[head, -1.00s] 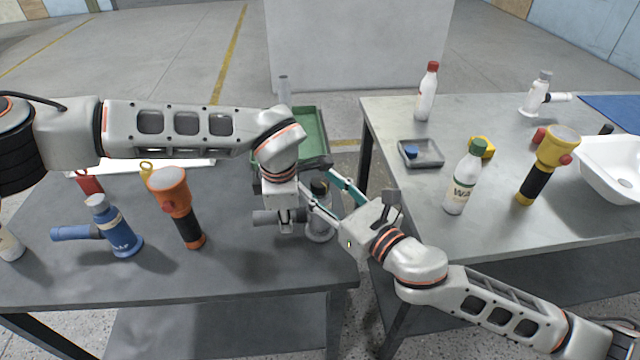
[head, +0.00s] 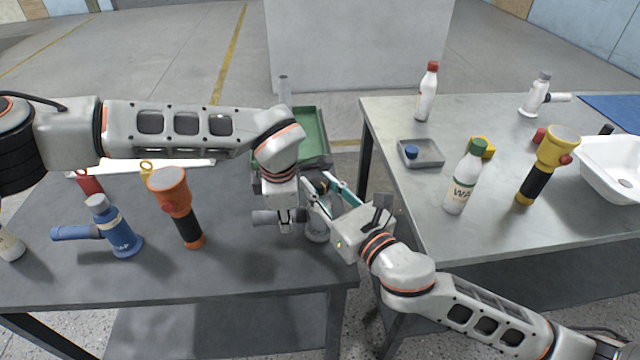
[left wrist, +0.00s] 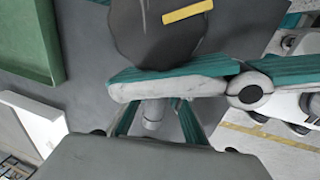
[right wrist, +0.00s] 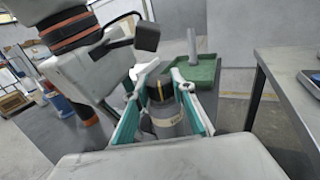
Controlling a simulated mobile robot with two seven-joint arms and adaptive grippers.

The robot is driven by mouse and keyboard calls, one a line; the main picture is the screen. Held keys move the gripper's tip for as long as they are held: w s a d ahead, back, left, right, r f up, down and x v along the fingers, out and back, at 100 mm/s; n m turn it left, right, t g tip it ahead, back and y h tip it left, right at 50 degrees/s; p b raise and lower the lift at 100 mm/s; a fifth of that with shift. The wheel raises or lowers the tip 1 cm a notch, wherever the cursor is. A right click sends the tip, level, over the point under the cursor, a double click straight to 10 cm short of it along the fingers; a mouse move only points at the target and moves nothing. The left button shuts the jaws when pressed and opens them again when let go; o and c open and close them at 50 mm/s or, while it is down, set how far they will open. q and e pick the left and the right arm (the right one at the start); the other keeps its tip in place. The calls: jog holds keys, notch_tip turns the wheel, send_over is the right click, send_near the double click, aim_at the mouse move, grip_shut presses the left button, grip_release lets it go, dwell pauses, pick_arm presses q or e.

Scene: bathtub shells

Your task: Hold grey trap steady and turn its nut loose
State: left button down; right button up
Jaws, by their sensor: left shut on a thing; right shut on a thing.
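The grey trap (head: 317,231) stands upright near the right edge of the left table, with a grey side pipe (head: 266,217) pointing left. Its dark nut (right wrist: 158,90) with a yellow mark is on top; it also shows in the left wrist view (left wrist: 150,35). My right gripper (head: 318,186) comes in from the right and is shut on the nut, a finger on either side. My left gripper (head: 292,214) comes down beside the trap and is shut on its grey body, partly seen in the left wrist view (left wrist: 153,112). Its fingertip contact is mostly hidden.
An orange flashlight (head: 175,205) and a blue trap (head: 120,235) stand left on the same table. A green tray (head: 310,135) lies behind my grippers. The right table holds a green-capped bottle (head: 461,185), a small grey tray (head: 428,158) and a yellow flashlight (head: 545,170).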

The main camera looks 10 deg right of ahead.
jog(key=m+t+h, duration=0.1)
jog(key=m+h, duration=0.2)
jog(key=h, duration=0.1)
jog(key=shift+a, duration=0.15)
jog(key=shift+m+t+h, duration=0.15)
jog(key=shift+m+h, duration=0.75)
jog(key=shift+h, duration=0.6)
jog(key=shift+m+t+h, duration=0.15)
jog(key=shift+m+h, duration=0.75)
jog(key=shift+h, duration=0.6)
jog(key=shift+d, duration=0.2)
jog(key=o, duration=1.1)
